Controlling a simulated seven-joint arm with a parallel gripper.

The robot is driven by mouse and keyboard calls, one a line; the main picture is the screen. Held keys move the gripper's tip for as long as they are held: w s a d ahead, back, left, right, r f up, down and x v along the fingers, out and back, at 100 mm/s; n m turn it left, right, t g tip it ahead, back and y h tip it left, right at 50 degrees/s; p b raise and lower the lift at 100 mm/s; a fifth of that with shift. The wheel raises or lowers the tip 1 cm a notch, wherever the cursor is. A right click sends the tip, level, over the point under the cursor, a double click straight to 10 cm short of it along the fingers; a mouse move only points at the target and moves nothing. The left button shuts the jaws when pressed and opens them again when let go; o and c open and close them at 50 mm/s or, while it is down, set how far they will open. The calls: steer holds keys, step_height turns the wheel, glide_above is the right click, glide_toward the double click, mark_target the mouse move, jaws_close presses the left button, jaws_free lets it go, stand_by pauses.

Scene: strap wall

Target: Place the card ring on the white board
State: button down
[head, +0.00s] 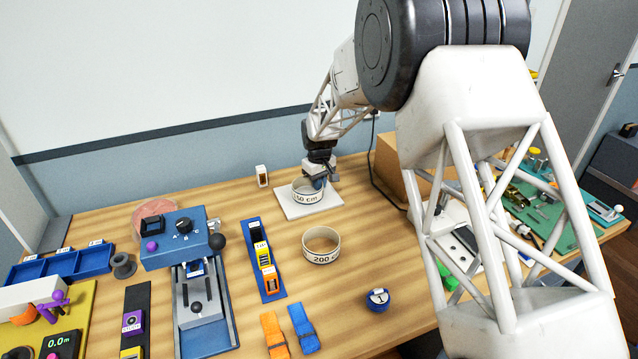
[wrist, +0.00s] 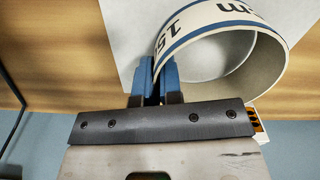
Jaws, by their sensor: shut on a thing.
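A white card ring with a blue edge, marked 150 cm (head: 307,196), is at the white board (head: 325,208). It is upright like a short open tube, with the board seen below it. Whether it rests on the board or hangs just above it, I cannot tell. My gripper (head: 318,182) is at the ring's far right side. In the wrist view, its blue fingertips (wrist: 165,78) are shut on the wall of the ring (wrist: 215,22). The white board (wrist: 117,30) also shows behind the ring there.
A second ring marked 200 cm (head: 321,246) stands in front of the board. A blue rail with coloured blocks (head: 262,262) lies to its left. A small white block (head: 262,176) stands behind the board, and a cardboard box (head: 387,160) is to its right.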

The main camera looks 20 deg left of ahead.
steer(key=shift+f, duration=0.2)
steer(key=c, duration=1.3)
jaws_free()
steer(key=shift+r, duration=0.15)
step_height(320, 180, up, 12)
steer(key=shift+r, duration=0.1)
stand_by(0.3)
